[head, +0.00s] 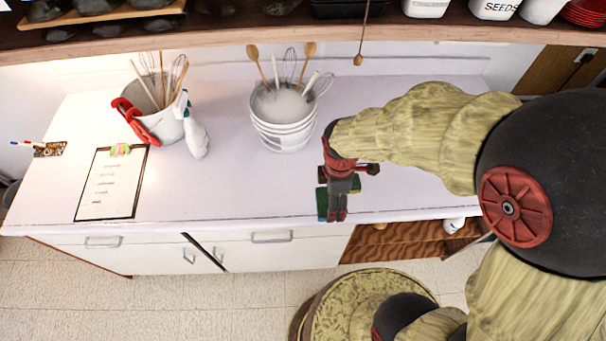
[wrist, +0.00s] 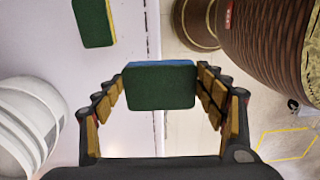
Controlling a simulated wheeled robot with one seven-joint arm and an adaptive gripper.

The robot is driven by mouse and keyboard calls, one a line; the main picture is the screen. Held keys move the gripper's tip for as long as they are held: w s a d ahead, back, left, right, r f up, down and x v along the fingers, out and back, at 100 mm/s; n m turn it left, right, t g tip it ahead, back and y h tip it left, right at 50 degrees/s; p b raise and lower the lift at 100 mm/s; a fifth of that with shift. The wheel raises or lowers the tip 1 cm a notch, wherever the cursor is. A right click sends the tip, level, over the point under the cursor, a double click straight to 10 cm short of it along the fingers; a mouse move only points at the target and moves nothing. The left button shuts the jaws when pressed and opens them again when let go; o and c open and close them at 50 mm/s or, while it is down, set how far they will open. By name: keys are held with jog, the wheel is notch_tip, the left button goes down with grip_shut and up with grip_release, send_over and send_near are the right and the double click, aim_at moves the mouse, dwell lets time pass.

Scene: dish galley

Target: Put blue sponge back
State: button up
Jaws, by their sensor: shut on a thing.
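My gripper (wrist: 160,95) is shut on the blue sponge (wrist: 160,86); its broad green face is toward the wrist camera and a thin blue strip shows along its top edge. In the head view my gripper (head: 338,213) points down near the counter's front edge, and green and blue parts of the sponge (head: 322,204) show beside the fingers. I cannot tell whether the sponge touches the counter. A second green-faced sponge with a yellowish edge (wrist: 93,22) lies on the counter at the upper left of the wrist view.
A white bucket (head: 284,136) with whisks and wooden spoons stands left of my gripper. Further left are another bucket (head: 158,128), a spray bottle (head: 195,138) and a clipboard (head: 112,184). The white counter (head: 235,190) is clear between clipboard and gripper. A shelf (head: 300,42) overhangs the back.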

jog(key=w+a+f, duration=0.2)
jog(key=w+f, duration=0.1)
jog(key=w, duration=0.1)
jog(key=w+a+f, duration=0.1)
jog(key=w+f, duration=0.2)
jog(key=w, duration=0.1)
jog(key=w+a+f, duration=0.2)
jog(key=w+f, duration=0.1)
jog(key=w, duration=0.1)
jog(key=shift+w+a+b, duration=0.1)
jog(key=shift+a+b, duration=0.2)
jog(key=shift+b, duration=0.1)
jog(key=shift+w+a+f, duration=0.1)
jog(key=shift+w+f, duration=0.15)
jog(key=shift+f, duration=1.65)
jog(key=o, duration=1.1)
notch_tip(320, 180, up, 12)
